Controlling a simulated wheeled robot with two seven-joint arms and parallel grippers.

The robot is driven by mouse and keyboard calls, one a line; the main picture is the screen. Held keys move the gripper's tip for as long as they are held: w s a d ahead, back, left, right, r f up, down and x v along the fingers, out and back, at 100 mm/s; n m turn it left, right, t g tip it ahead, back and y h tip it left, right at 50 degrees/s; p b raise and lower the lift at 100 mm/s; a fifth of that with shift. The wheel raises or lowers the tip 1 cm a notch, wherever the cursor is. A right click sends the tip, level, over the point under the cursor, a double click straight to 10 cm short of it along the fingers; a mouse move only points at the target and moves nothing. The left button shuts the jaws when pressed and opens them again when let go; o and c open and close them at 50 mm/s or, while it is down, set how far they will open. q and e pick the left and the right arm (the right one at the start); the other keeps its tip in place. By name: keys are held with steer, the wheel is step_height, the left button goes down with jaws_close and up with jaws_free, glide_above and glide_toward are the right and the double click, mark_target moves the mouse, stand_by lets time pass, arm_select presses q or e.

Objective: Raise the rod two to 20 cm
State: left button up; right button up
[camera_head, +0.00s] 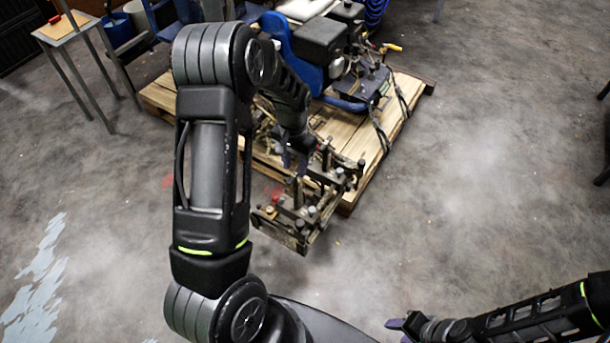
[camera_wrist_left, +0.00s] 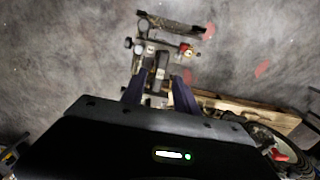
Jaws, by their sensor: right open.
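The line striper's metal bracket assembly (camera_head: 305,205) juts out past the pallet's front edge, with several short rods and knobs. I cannot tell which of these is rod two. My left gripper (camera_head: 292,160) points down at this assembly, and my own arm partly hides it. In the left wrist view, the two purple fingers (camera_wrist_left: 158,88) stand apart on either side of a dark upright part (camera_wrist_left: 160,68); contact cannot be made out. The assembly's crossbar (camera_wrist_left: 172,24) lies beyond it. My right gripper (camera_head: 398,325) is open and empty at the bottom, away from the striper.
The striper's blue frame and engine (camera_head: 320,40) sit on a wooden pallet (camera_head: 375,155).

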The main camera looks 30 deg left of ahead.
mark_target(295, 181)
arm_select(q)
steer(key=shift+s, duration=0.1)
steer(key=shift+f, duration=0.1)
steer(key=shift+f, duration=0.2)
step_height(295, 181, down, 7)
steer(key=shift+f, duration=0.15)
steer(key=shift+c, duration=0.6)
jaws_close()
stand_by(1.0)
